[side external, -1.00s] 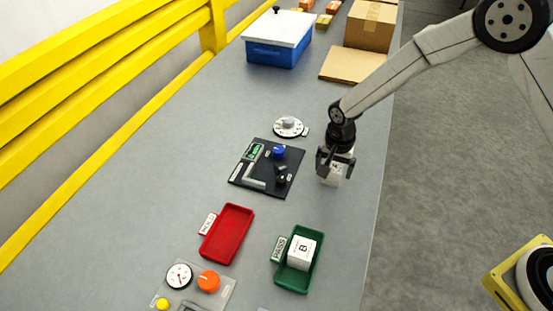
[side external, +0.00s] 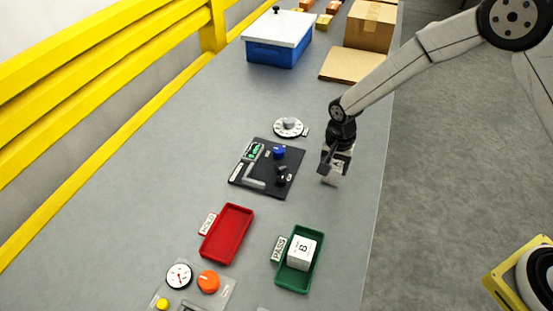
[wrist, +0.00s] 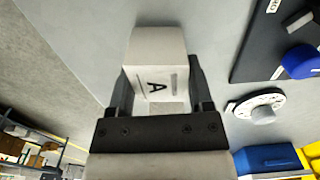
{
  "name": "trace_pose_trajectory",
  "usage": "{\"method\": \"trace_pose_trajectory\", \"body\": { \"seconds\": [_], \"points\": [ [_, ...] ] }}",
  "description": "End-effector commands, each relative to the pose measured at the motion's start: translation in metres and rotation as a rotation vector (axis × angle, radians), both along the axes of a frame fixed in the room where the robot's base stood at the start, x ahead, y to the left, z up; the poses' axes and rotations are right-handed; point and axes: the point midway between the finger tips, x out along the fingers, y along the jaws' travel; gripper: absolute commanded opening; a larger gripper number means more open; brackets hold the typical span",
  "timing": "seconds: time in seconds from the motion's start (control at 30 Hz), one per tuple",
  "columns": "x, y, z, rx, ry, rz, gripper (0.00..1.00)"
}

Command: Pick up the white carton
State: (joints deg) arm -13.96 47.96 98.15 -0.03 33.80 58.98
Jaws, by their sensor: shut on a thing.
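A white carton (wrist: 157,62) marked with the letter A sits between the two fingers of my gripper (wrist: 158,88) in the wrist view. My gripper is shut on it, one finger on each side. In the side view my gripper (side external: 336,165) points down near the table's right edge, and the lower part of the white carton (side external: 332,178) shows below the fingers. I cannot tell whether the carton touches the table. A second white carton, marked B (side external: 301,252), stands in the green PASS tray (side external: 290,280).
A black board (side external: 240,176) with a blue knob (side external: 279,152) lies left of my gripper. A white dial (side external: 288,127) is behind it. A red tray (side external: 227,233) stands at the front. A blue box (side external: 275,52) and cardboard boxes (side external: 370,25) stand at the back.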

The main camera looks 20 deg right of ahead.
Motion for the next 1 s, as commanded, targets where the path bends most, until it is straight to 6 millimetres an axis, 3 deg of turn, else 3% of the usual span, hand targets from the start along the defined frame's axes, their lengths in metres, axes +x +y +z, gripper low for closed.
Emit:
{"method": "trace_pose_trajectory", "body": {
  "seconds": [0.23,0.37,0.77,1.0],
  "points": [
    [0.0,0.0,0.025,0.001,-0.002,0.0,0.12],
    [-0.01,-0.002,0.037,0.0,0.0,0.0,0.12],
    [-0.05,-0.01,0.085,0.001,-0.001,0.0,0.12],
    [-0.087,-0.017,0.102,0.001,-0.001,0.0,0.12]
  ]
}}
